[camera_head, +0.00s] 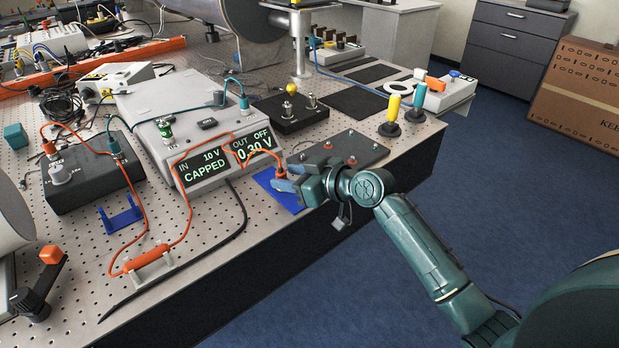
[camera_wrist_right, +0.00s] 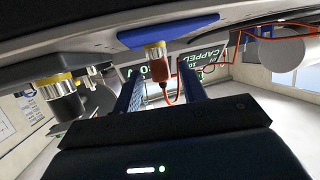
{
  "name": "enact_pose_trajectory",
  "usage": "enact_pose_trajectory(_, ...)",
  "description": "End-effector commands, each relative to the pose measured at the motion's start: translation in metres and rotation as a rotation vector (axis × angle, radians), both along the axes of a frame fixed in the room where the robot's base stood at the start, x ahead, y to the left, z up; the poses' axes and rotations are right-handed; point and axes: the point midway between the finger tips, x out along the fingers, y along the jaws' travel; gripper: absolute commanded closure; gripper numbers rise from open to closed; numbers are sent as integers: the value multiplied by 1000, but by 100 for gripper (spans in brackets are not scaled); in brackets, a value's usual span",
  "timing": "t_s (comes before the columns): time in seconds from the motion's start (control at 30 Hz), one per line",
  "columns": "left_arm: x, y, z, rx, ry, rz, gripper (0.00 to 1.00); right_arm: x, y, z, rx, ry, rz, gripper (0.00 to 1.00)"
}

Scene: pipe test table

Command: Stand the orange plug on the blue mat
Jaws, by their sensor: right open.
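The orange plug (camera_head: 280,171) is at the front of the table, by the display box, with an orange cable running from it. In the right wrist view, which is upside down, the plug (camera_wrist_right: 159,70) stands upright, its metal collar end against the blue mat (camera_wrist_right: 170,31). The mat (camera_head: 268,186) lies flat near the table edge, partly hidden by my right gripper (camera_head: 284,178). The right gripper's fingers (camera_wrist_right: 162,78) are open, one on each side of the plug, with gaps visible. My left gripper is not in view.
The display box (camera_head: 190,135) reads "CAPPED" and stands just behind the mat. A dark plate (camera_head: 335,153) with red-ringed posts is to the right. An orange inline cylinder (camera_head: 147,259) rests in a holder at front left. Yellow (camera_head: 390,115) and teal (camera_head: 417,100) plugs stand at right.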

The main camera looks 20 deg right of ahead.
Motion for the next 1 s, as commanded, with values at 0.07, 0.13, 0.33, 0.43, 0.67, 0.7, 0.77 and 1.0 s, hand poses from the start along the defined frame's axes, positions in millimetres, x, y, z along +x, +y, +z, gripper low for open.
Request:
enact_pose_trajectory(0.07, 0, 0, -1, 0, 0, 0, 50, -11, -9, 2, -4, 0, -1, 58)
enact_pose_trajectory(0.13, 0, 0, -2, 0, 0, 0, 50, -23, -15, 7, -7, -1, 1, 58)
enact_pose_trajectory(0.33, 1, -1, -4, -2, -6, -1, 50, -57, -40, 21, -6, 1, 0, 58)
enact_pose_trajectory(0.43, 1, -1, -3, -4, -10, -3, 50, -71, -48, 27, -5, 2, 1, 58)
enact_pose_trajectory(0.67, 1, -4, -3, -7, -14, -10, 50, -87, -60, 36, -2, 1, 1, 58)
enact_pose_trajectory(0.7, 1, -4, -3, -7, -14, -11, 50, -88, -60, 36, -2, 1, 1, 58)
enact_pose_trajectory(0.77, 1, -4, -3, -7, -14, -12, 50, -88, -61, 37, -1, 2, 1, 58)
enact_pose_trajectory(1.0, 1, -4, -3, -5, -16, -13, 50, -120, -41, -49, 4, 93, -98, 58)
